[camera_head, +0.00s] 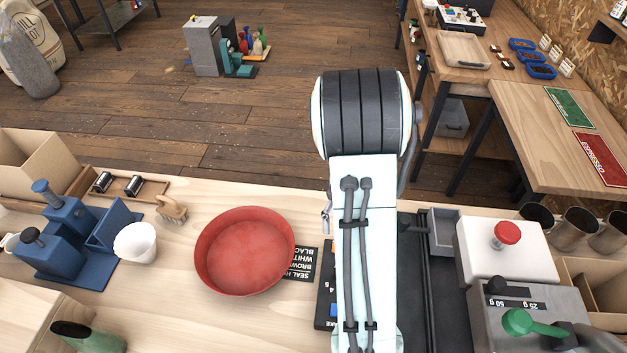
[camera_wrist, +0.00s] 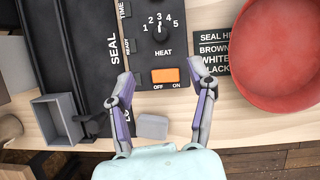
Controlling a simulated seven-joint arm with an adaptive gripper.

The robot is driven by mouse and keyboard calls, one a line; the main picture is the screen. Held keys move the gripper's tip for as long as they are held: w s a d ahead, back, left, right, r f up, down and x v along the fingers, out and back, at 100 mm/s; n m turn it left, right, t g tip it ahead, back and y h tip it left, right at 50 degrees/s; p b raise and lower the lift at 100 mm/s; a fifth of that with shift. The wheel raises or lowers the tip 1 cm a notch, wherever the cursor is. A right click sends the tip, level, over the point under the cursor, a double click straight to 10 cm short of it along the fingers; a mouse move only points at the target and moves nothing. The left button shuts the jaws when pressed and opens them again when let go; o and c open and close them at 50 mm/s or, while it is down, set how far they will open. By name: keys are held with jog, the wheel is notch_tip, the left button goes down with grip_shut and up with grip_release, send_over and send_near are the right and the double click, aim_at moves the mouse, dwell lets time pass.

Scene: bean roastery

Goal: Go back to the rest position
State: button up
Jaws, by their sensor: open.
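My gripper (camera_wrist: 165,88) shows in the wrist view with its two fingers spread apart and nothing between them. It hangs over the front edge of a black sealer (camera_wrist: 75,45), close to the sealer's orange OFF/ON switch (camera_wrist: 165,76) and below its HEAT dial (camera_wrist: 160,30). Whether the fingertips touch the panel I cannot tell.
A red bowl (camera_head: 245,250) stands left of my arm, beside a black label card (camera_head: 300,264). A white box with a red knob (camera_head: 505,250) and a grey machine with a green lever (camera_head: 530,325) stand to the right. A grey bin (camera_wrist: 58,120) sits beside the sealer.

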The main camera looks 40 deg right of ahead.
jog(key=w+a+r+n+t+h, duration=0.1)
jog(key=w+a+r+n+t, duration=0.2)
jog(key=a+r, duration=0.85)
jog(key=s+a+f+n+h, duration=0.1)
jog(key=s+a+n, duration=0.4)
jog(key=s, duration=0.9)
jog(key=a+f, duration=0.1)
jog(key=a, duration=0.2)
jog(key=shift+a+n, duration=0.15)
jog(key=shift+n, duration=0.15)
